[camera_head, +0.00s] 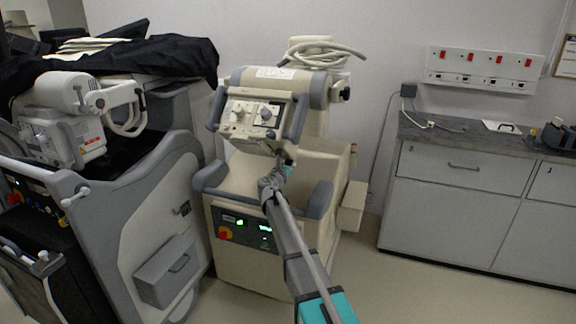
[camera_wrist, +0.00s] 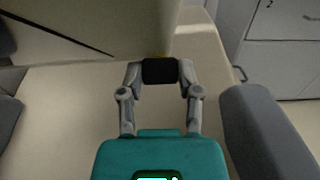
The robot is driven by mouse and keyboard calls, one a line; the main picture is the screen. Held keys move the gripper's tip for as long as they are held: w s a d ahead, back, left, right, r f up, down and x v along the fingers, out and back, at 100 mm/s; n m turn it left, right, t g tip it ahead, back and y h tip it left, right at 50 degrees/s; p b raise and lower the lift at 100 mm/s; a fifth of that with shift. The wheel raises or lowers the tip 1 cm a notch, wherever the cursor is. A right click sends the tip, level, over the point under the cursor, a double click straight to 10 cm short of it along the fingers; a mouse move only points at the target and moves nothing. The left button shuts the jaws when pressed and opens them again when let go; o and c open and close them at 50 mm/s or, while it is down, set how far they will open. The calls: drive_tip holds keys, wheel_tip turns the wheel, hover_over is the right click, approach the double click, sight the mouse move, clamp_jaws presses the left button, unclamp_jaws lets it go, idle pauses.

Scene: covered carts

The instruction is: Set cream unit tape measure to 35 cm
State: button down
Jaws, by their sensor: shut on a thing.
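The cream unit (camera_head: 268,100), with grey handles and a knobbed panel on its tilted head, stands in the middle of the head view. My gripper (camera_head: 285,165) reaches up to the lower edge of that head. In the wrist view my gripper (camera_wrist: 160,72) is shut on a small dark block (camera_wrist: 160,71), right below the cream head's underside (camera_wrist: 120,25). A thin sliver of yellow shows at the block's top edge, so it looks like the tape measure's end piece. The tape's scale and any reading are not visible.
The unit's cream base (camera_head: 245,265) with grey bumpers (camera_head: 320,200) lies below my gripper. A grey cart (camera_head: 150,200), partly under a black cover (camera_head: 150,55), stands close on the left. A cabinet (camera_head: 460,200) is at right. Floor is free between unit and cabinet.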

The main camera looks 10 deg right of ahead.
drive_tip(key=s+a+f+b, duration=0.3)
drive_tip(key=s+f+b, duration=0.3)
drive_tip(key=f+b, duration=0.1)
drive_tip(key=shift+a+f, duration=0.2)
drive_tip(key=shift+a, duration=0.05)
idle(0.4)
drive_tip(key=shift+c, duration=1.4)
unclamp_jaws()
drive_tip(key=v, duration=1.2)
drive_tip(key=shift+d, duration=0.1)
